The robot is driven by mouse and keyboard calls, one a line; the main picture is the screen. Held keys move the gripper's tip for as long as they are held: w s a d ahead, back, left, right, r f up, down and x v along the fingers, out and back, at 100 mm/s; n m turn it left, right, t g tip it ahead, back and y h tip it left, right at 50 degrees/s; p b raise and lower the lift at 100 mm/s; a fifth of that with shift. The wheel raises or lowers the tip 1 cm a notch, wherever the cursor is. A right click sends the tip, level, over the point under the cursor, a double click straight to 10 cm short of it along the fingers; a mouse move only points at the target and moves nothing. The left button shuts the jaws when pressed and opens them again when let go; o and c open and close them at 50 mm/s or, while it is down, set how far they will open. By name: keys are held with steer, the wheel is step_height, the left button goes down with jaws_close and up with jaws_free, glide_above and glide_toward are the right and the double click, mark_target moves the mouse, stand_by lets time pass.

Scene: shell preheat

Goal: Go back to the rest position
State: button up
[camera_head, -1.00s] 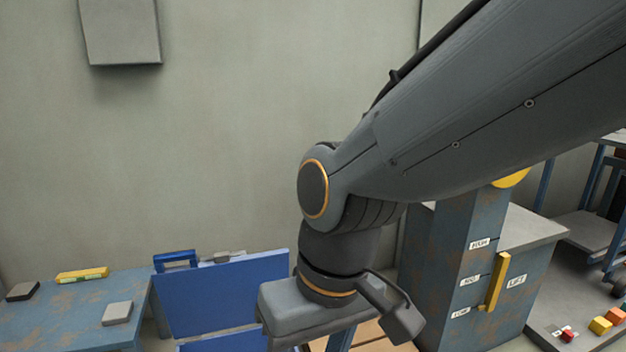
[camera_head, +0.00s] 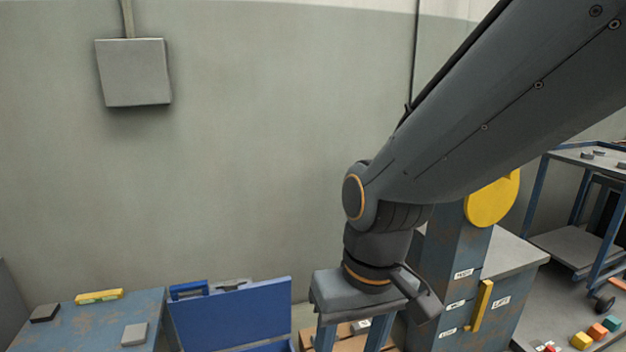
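My arm reaches in from the upper right of the head view and bends down at the wrist. My gripper (camera_head: 351,338) hangs at its lower end, with a grey block-like body. Two bluish fingers stand apart below that body, and I see background between them. The fingertips are cut off by the bottom edge, and no held object shows. The gripper is in front of a brown wooden surface, between an open blue case (camera_head: 235,312) on the left and a blue-grey cabinet (camera_head: 510,255) on the right.
A worn blue table (camera_head: 85,322) at lower left carries a yellow level (camera_head: 99,296) and a grey block (camera_head: 135,334). The cabinet has a yellow handle (camera_head: 481,306) and a yellow disc (camera_head: 491,203). Coloured blocks (camera_head: 597,331) and a cart (camera_head: 570,248) are at right. A wall box (camera_head: 133,72) hangs upper left.

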steer(key=s+d+r+m+h+p, duration=0.1)
steer(key=s+d+r+m+p, duration=0.1)
steer(key=d+r+p, duration=1.2)
step_height(320, 180, up, 3)
steer(key=m+p, duration=0.1)
steer(key=p, duration=0.6)
steer(key=shift+f+m, duration=0.2)
steer(key=shift+m, duration=0.1)
steer(key=shift+d, duration=0.1)
